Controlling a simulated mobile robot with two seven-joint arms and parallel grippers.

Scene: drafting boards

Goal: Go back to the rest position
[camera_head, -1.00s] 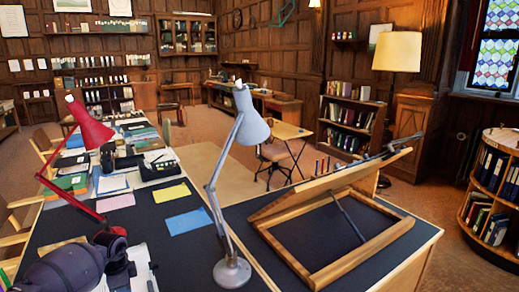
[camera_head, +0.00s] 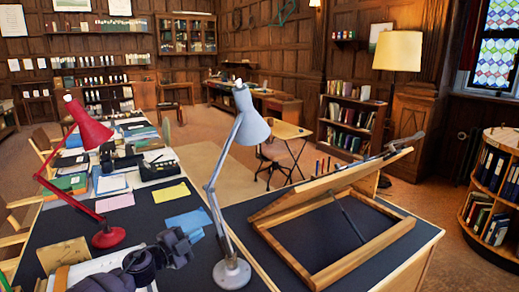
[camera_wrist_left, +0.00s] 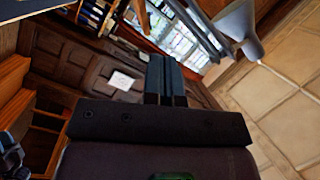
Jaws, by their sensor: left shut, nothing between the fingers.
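My left gripper (camera_head: 188,238) is low in the head view, above the dark desk top, with its arm coming in from the bottom left. It is just left of the grey lamp's stem and near the blue paper. In the left wrist view its two dark fingers (camera_wrist_left: 165,78) are together with nothing between them. My right gripper is in neither view.
The grey desk lamp (camera_head: 231,272) stands close to the right of my left gripper. A red lamp (camera_head: 108,237) stands to its left. A wooden drafting board (camera_head: 335,190) is tilted up at the right. Blue paper (camera_head: 185,221) and yellow paper (camera_head: 171,193) lie flat on the desk.

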